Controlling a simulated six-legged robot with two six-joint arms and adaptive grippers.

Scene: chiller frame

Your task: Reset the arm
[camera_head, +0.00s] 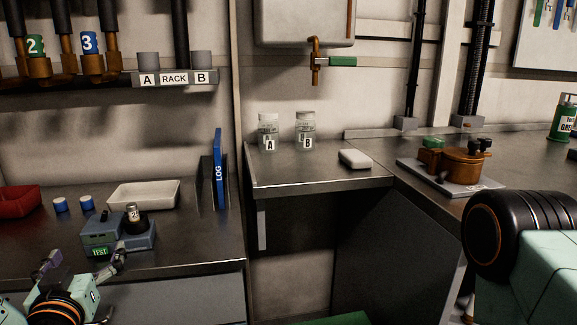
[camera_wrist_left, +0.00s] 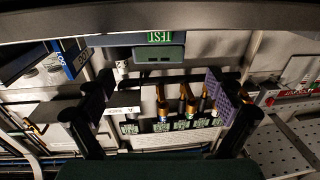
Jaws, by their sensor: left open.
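My left gripper (camera_head: 82,264) is at the lower left of the head view. Its two fingers are apart, with nothing between them that I can make out. It is in front of a blue-grey tester (camera_head: 103,239) with a green TEST label, and a small dark-and-white cylinder (camera_head: 133,216) stands in the tester. In the left wrist view my open fingers (camera_wrist_left: 160,100) show purple pads. The tester (camera_wrist_left: 158,55) lies beyond them, and the rack (camera_wrist_left: 140,113) with several coloured parts shows between and behind them. My right arm's link is at the right; its gripper is out of view.
A white tray (camera_head: 144,194), two blue-capped items (camera_head: 73,204), a red bin (camera_head: 18,200) and a blue LOG binder (camera_head: 218,170) are on the left counter. Jars A (camera_head: 268,133) and B (camera_head: 305,133) stand on the middle counter near a white block (camera_head: 355,159). A copper pump (camera_head: 455,163) sits at right.

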